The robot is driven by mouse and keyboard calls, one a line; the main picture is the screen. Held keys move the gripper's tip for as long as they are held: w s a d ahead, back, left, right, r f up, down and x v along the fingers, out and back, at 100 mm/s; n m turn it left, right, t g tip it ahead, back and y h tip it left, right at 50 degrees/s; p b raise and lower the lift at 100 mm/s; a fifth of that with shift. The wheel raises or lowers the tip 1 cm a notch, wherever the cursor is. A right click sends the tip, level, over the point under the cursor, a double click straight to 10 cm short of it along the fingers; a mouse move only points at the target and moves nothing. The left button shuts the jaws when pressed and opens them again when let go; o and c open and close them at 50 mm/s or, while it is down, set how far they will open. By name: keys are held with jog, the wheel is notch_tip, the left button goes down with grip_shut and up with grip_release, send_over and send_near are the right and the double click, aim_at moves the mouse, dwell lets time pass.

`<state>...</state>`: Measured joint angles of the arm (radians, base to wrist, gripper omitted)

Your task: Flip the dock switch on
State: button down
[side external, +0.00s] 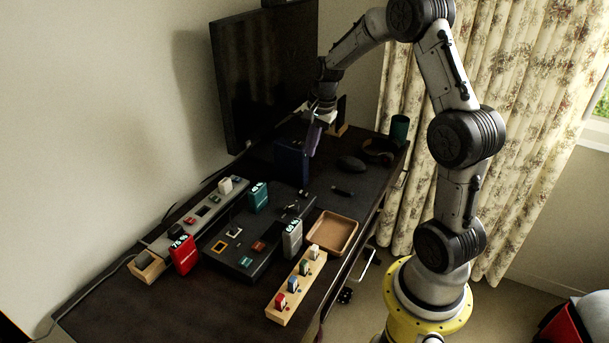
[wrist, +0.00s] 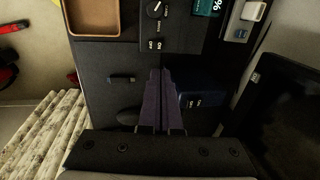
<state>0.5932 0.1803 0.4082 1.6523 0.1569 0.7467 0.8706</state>
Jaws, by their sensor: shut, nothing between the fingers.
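My gripper (side external: 313,152) is above the desk, beside a dark blue box (side external: 291,160), apart from the panel. In the wrist view my gripper's purple-grey fingers (wrist: 160,72) are together and empty, pointing toward the panel.
A brown tray (side external: 350,245) and a wooden strip with several colored pieces (side external: 272,312) stand near the desk's front edge. A dark monitor (side external: 240,80) stands behind. A green cup (side external: 399,129) is at the far right. A small dark object (wrist: 122,79) lies near the fingers.

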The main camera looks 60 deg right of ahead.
aim_at(301, 191)
jog(key=w+f, duration=0.1)
jog(key=f, duration=0.8)
jog(key=w+f, duration=0.1)
jog(key=f, duration=0.3)
jog(key=shift+w+f, duration=0.3)
